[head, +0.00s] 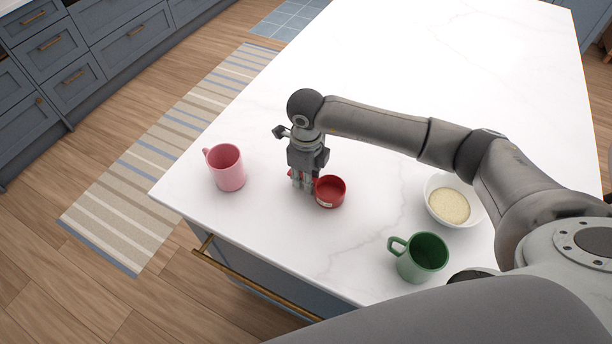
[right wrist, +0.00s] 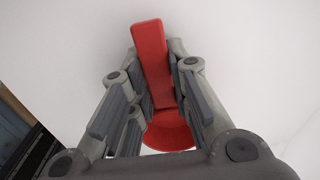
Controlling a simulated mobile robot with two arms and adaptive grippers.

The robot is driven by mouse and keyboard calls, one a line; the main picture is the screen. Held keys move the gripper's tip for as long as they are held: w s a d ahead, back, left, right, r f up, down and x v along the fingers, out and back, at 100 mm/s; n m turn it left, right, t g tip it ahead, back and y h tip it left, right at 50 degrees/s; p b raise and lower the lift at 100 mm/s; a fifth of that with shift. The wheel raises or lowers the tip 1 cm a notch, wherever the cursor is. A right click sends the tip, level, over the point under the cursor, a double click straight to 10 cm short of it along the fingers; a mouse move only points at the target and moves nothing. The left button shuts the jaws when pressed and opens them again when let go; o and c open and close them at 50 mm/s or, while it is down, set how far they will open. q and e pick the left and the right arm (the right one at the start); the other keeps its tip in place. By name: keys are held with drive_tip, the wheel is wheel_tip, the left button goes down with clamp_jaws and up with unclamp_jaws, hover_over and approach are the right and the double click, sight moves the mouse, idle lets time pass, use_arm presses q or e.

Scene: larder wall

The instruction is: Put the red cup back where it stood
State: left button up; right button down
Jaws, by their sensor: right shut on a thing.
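The red cup (head: 331,192) is a small, shallow round cup with a long flat handle. It is at the white counter, between the pink mug and the white bowl. My right gripper (head: 303,184) points down at the cup's left side and is shut on its handle. In the right wrist view the red handle (right wrist: 152,62) runs between the fingers (right wrist: 158,85), and part of the round cup (right wrist: 168,132) shows below. The cup looks upright; I cannot tell whether it touches the counter or hangs just above. My left gripper is not in view.
A pink mug (head: 227,168) stands to the left near the counter's edge. A white bowl of pale grain (head: 430,205) and a green mug (head: 420,258) stand to the right. The white counter (head: 420,70) is clear behind. A brass rail (head: 245,282) runs below the front edge.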

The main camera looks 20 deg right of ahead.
drive_tip(key=c, duration=1.3)
unclamp_jaws()
drive_tip(key=shift+c, duration=0.2)
drive_tip(key=shift+r+p, duration=0.15)
drive_tip(key=shift+p, duration=0.15)
drive_tip(key=shift+w+r, duration=0.1)
drive_tip(key=shift+r, duration=0.2)
wheel_tip(320, 180, up, 11)
drive_tip(key=b, duration=0.3)
drive_tip(key=shift+r, duration=0.2)
drive_tip(key=shift+f, duration=0.1)
